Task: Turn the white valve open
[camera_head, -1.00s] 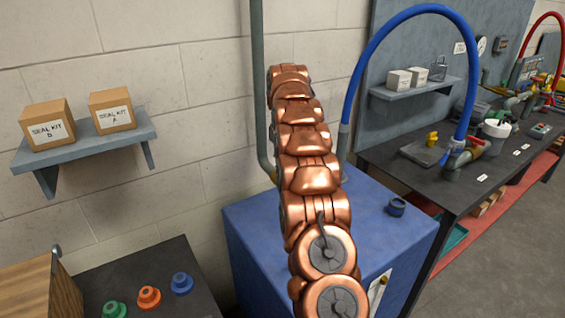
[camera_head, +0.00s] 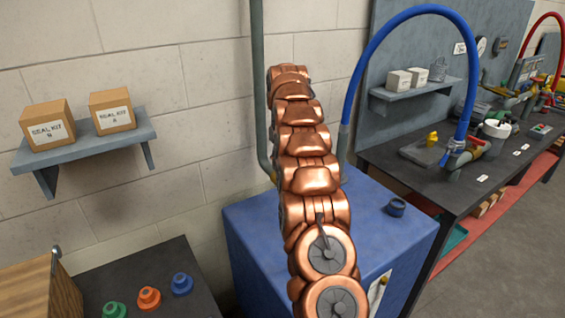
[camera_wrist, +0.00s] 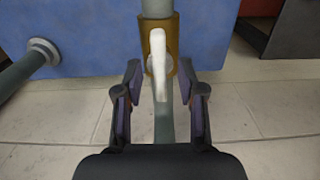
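The white valve handle (camera_wrist: 160,72) shows in the wrist view as a long white lever, pointing roughly along the grey-green vertical pipe (camera_wrist: 157,8). It sits on a brass valve body (camera_wrist: 173,45) in front of a blue surface. My gripper (camera_wrist: 160,78) is open, one dark finger to the left of the lever and one to the right. Gaps show on both sides, and I see no contact. In the head view my copper arm hides the gripper; a small brass and white part (camera_head: 379,288) shows at the blue cabinet's front, probably this valve.
The blue cabinet (camera_head: 262,245) stands beside my arm. A dark bench (camera_head: 415,178) is at the right, and a dark table (camera_head: 150,268) with coloured knobs at the lower left.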

